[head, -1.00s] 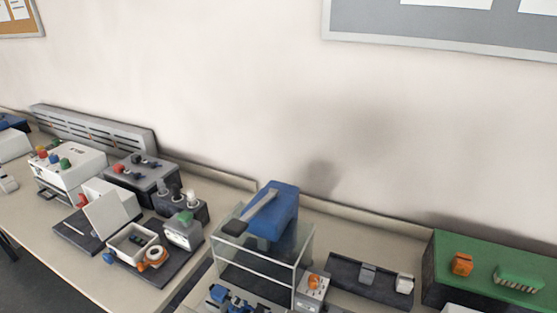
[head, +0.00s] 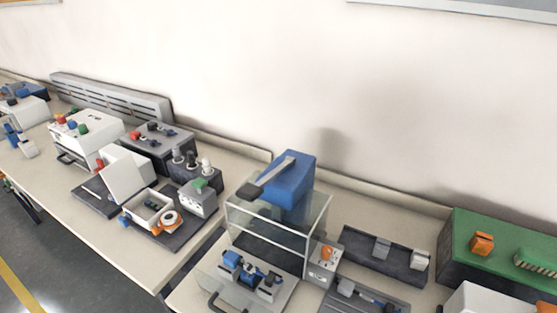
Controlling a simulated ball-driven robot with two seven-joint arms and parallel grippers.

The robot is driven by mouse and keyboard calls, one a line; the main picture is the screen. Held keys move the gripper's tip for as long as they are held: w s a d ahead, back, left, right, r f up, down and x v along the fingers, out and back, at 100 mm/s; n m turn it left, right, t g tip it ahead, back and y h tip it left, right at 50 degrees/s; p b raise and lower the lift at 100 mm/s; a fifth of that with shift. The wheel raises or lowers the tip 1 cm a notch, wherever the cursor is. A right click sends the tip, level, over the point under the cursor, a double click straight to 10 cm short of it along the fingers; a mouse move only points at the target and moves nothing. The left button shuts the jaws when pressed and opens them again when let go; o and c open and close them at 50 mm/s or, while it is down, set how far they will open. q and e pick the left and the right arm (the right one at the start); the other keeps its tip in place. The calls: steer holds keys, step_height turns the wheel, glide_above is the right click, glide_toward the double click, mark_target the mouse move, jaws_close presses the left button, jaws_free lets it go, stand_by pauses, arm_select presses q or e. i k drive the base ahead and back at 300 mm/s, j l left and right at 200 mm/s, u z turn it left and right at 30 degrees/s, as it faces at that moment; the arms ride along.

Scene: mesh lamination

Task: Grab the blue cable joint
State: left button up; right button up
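Neither of my grippers shows in the head view. I cannot tell for certain which part is the blue cable joint. Small blue parts (head: 233,258) sit on a light plate with a black handle, in front of the clear guard (head: 316,222) of a blue press (head: 287,183). Another thin blue part (head: 378,299) lies in a dark tray at the bottom edge, next to a grey block.
A dark rail (head: 360,253) with grey and white blocks and a green-topped box (head: 500,238) stand to the right. White boxes and a grey control unit (head: 152,148) fill the left table. A gap separates the two tables.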

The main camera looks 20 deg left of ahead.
mark_target(231, 259)
steer(key=u, duration=1.05)
steer(key=j+z, duration=0.2)
